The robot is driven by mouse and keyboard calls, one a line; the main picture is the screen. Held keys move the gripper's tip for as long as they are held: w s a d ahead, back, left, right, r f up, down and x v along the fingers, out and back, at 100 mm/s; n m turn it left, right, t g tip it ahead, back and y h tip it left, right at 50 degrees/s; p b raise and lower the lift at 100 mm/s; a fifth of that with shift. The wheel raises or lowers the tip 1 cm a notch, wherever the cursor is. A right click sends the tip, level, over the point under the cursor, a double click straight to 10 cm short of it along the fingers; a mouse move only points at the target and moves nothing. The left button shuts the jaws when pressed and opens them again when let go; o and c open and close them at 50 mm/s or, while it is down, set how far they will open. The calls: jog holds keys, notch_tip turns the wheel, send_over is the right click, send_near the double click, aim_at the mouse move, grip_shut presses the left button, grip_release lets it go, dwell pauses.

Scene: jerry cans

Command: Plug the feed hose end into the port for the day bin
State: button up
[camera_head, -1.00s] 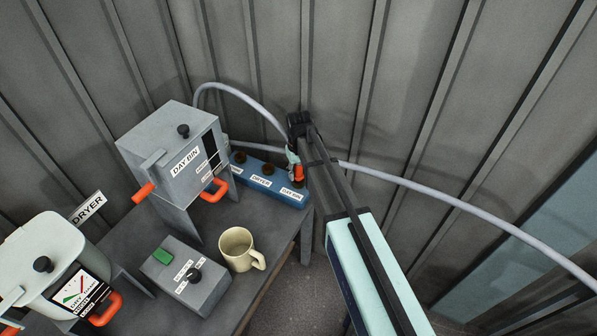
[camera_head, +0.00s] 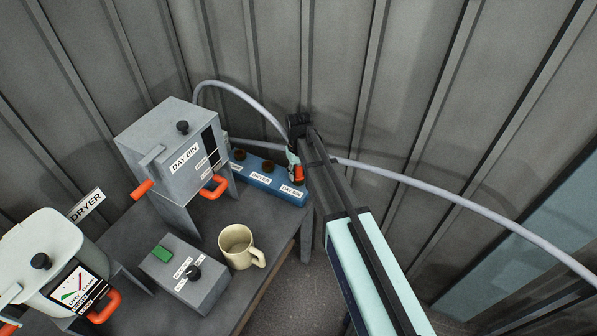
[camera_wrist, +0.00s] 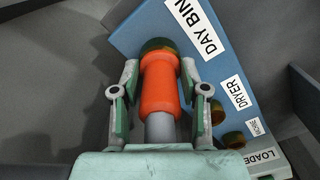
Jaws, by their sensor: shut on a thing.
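The feed hose end is an orange sleeve (camera_wrist: 159,85) with a grey tube behind it. My gripper (camera_wrist: 159,70) is shut on it, one finger on each side. In the head view my gripper (camera_head: 294,165) is over the right end of the blue port block (camera_head: 255,187). The sleeve's far tip meets the dark brass-rimmed port (camera_wrist: 158,44) beside the DAY BIN label (camera_wrist: 196,27) and lines up with it. How deep it sits is hidden by the sleeve. The orange sleeve (camera_head: 298,175) also shows above the DAY BIN label in the head view.
Other ports (camera_wrist: 217,112) along the block look empty. A pale hose (camera_head: 430,190) runs along the wall. The grey day bin (camera_head: 165,165) stands left of the block. A mug (camera_head: 237,246), a control box (camera_head: 183,272) and the dryer (camera_head: 45,250) stand nearer.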

jog(key=shift+f, duration=0.25)
jog(key=o, duration=1.4)
jog(key=shift+c, duration=0.2)
